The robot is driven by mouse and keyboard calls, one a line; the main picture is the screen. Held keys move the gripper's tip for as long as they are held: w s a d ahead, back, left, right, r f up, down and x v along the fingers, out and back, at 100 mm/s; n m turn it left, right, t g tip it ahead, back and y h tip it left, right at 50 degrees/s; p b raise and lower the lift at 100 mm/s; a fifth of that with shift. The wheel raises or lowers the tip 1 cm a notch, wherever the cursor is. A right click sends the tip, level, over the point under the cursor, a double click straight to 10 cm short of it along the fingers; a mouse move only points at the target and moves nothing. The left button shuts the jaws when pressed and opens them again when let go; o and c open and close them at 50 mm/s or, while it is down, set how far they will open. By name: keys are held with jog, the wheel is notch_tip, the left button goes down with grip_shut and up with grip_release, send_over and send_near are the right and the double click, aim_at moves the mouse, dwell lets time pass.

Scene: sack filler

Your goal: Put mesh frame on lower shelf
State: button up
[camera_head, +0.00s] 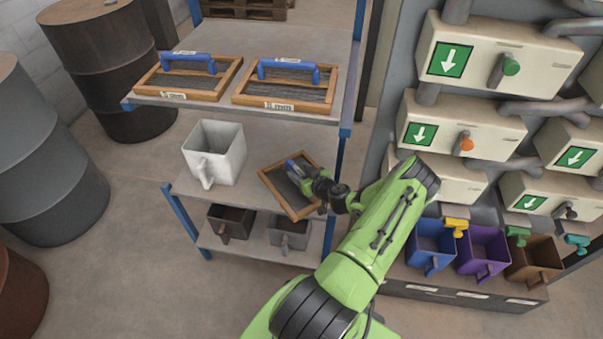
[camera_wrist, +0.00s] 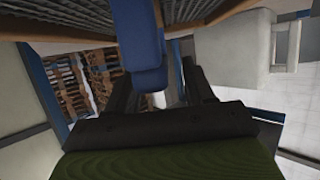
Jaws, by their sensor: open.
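A wooden mesh frame (camera_head: 279,187) with a blue handle (camera_head: 291,169) is at the middle shelf level, right of a white bin, turned askew. I cannot tell whether it lies fully flat on the shelf. My gripper (camera_head: 303,175) is open at the blue handle. In the wrist view the blue handle (camera_wrist: 138,40) hangs between the open fingers (camera_wrist: 160,88), with the mesh (camera_wrist: 85,32) behind it. Whether a finger touches the handle is not clear. The middle shelf (camera_head: 250,160) is partly hidden by the frame and my arm.
Two more mesh frames with blue handles, left (camera_head: 188,78) and right (camera_head: 287,84), lie on the top shelf. The white bin (camera_head: 222,145) stands close left of the askew frame. Dark bins (camera_head: 231,221) sit on the bottom shelf. A blue post (camera_head: 335,170) stands near my wrist.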

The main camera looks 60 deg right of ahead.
jog(key=p+v, duration=0.2)
jog(key=v, duration=1)
jog(key=w+a+r+n+g+y, duration=0.35)
jog(key=w+a+r, duration=0.25)
jog(key=a+r, duration=0.3)
jog(key=w+a+r+n+g+y, duration=0.35)
jog(key=w+a+r, duration=0.3)
jog(key=a, duration=0.55)
jog(key=s+a+r+h, duration=0.2)
jog(key=s+a+r, duration=0.4)
jog(key=a+r, duration=0.5)
jog(key=s+a+r+m, duration=0.2)
jog(key=s+a+r, duration=0.2)
jog(key=s, duration=0.6)
jog(key=shift+a+r+m, duration=0.2)
jog(key=shift+a+m, duration=0.1)
jog(key=shift+a, duration=0.05)
